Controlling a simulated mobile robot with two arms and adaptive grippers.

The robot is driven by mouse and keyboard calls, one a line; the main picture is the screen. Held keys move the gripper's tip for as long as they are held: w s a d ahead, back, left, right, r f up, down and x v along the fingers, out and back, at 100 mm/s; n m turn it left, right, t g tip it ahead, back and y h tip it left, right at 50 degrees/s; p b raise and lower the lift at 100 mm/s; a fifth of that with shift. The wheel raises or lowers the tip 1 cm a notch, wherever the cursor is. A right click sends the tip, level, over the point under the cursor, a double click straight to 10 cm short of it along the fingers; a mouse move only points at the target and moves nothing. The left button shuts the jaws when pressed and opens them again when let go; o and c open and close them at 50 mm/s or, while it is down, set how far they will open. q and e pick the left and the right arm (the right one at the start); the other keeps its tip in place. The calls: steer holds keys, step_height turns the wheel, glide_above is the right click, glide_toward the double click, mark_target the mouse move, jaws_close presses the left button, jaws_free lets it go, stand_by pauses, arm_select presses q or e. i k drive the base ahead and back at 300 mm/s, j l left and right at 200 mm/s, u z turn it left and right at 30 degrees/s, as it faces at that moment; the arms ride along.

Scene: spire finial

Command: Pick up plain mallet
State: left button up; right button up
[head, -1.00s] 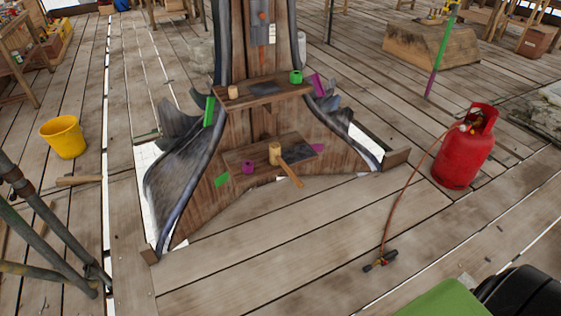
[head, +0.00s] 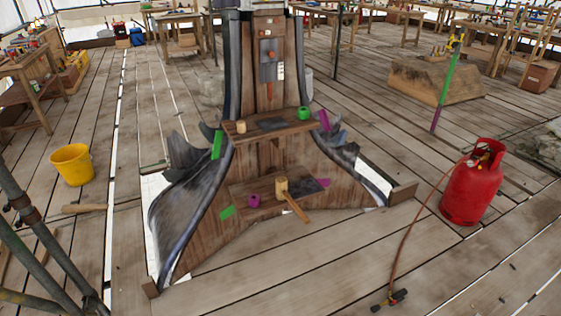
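A mallet with a pale wooden head and a light brown handle (head: 296,208) lies on the lower wooden shelf (head: 268,183) of the spire's flared base. Its head is at the shelf and its handle points toward me, down and right, past the shelf's front edge. I see no markings on it at this size. A magenta ring-like piece (head: 253,201) sits left of the mallet, and a dark grey patch lies right of it. Neither of my grippers is in view.
The upper shelf (head: 268,130) holds a small pale cylinder (head: 241,127) and a green piece (head: 303,113). A red gas cylinder (head: 472,187) with a hose and torch (head: 390,299) stands right. A yellow bucket (head: 72,165) and scaffold tubes (head: 38,228) are left. Front floor is mostly clear.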

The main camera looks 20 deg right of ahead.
mark_target(282, 194)
steer(key=i+l+z, duration=0.2)
steer(key=i+l, duration=0.15)
steer(key=i, duration=0.4)
steer(key=i+l+z, duration=0.25)
steer(key=i, duration=0.5)
steer(key=i+z, duration=0.2)
steer(key=i, duration=0.55)
steer(key=l, duration=0.1)
